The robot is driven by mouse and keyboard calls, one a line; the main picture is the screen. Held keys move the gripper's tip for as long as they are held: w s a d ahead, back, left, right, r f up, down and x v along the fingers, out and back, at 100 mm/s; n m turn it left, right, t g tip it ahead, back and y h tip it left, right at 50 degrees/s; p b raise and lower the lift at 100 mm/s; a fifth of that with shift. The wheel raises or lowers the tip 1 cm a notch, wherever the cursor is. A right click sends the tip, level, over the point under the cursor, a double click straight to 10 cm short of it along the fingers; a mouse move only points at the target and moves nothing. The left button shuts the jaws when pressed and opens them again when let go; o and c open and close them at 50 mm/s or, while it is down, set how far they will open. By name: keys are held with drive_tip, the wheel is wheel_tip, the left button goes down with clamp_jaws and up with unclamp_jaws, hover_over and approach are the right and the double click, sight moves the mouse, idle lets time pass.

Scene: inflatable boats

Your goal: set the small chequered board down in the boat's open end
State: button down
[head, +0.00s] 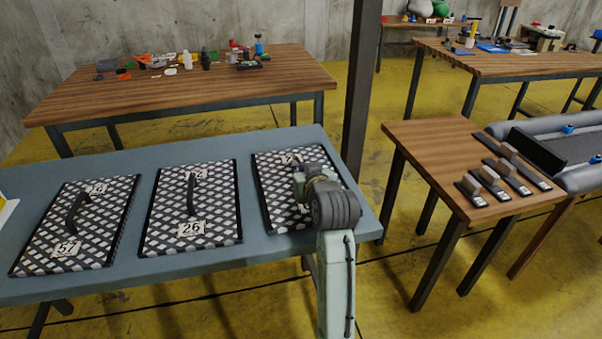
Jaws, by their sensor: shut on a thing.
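Three black-edged chequered boards lie on the blue-grey table: a left board (92,222), a middle board (177,236) and a right board (268,185). The left and middle ones show black handles and number labels. My gripper (300,182) is over the right board and shut on it, probably by its handle, which my gripper and wrist hide. The right board looks flat on the table or very close to it. The grey inflatable boat (586,178) is at the right edge, partly out of frame, with a dark inside.
The blue-grey table (200,284) has narrow bare strips between boards. A dark post (361,90) stands behind my arm. A small wooden table (430,150) between me and the boat holds several grey-handled blocks (490,177). Cluttered wooden tables (180,100) stand behind.

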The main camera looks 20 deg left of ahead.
drive_tip(key=shift+r, duration=0.1)
drive_tip(key=shift+f, duration=0.25)
drive_tip(key=c, duration=1.6)
unclamp_jaws()
drive_tip(key=shift+f, duration=0.1)
